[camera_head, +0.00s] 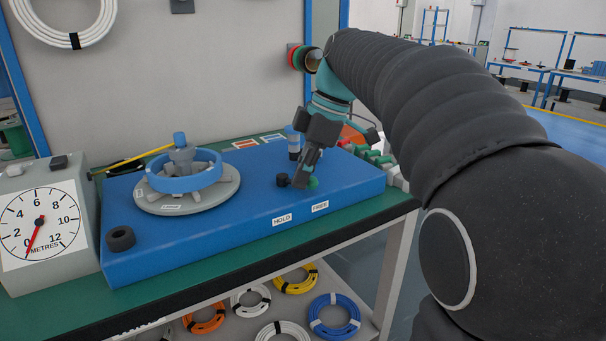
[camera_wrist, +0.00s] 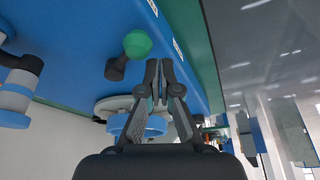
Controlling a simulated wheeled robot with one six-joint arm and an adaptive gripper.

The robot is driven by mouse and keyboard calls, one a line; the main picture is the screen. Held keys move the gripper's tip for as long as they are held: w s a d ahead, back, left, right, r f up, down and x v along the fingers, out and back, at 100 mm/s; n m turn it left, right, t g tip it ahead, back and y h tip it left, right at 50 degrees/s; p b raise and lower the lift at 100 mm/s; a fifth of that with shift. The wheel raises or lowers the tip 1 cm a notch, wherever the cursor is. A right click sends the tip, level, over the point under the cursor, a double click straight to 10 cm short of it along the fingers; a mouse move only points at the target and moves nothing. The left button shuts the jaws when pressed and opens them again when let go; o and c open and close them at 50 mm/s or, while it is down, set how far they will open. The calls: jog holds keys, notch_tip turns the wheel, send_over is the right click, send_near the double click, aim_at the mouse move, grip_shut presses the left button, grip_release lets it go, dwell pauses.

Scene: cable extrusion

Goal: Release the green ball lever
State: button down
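The green ball (camera_head: 312,183) of the lever sits on the blue housing (camera_head: 245,225), just beside my gripper's fingertips (camera_head: 300,184). In the wrist view the green ball (camera_wrist: 137,43) tops a dark stem (camera_wrist: 116,68), left of my gripper (camera_wrist: 159,66) and apart from the fingers. The fingers are close together with only a thin gap and nothing visible between them. A dark knob (camera_head: 282,180) shows left of the fingertips. The labels HOLD (camera_head: 282,219) and FREE (camera_head: 320,206) are on the housing front; the ball is nearer FREE. My gripper partly hides the lever.
A round grey turntable (camera_head: 214,196) with a blue ring stands left on the housing. A dial gauge (camera_head: 42,222) marked METRES reads near 0. A dark-and-blue post (camera_head: 293,142) stands behind my gripper. Cable coils (camera_head: 334,314) lie on the lower shelf.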

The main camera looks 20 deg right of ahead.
notch_tip(320, 180, up, 10)
jog(key=p, duration=0.1)
jog(key=shift+w, duration=0.2)
dwell(0.3)
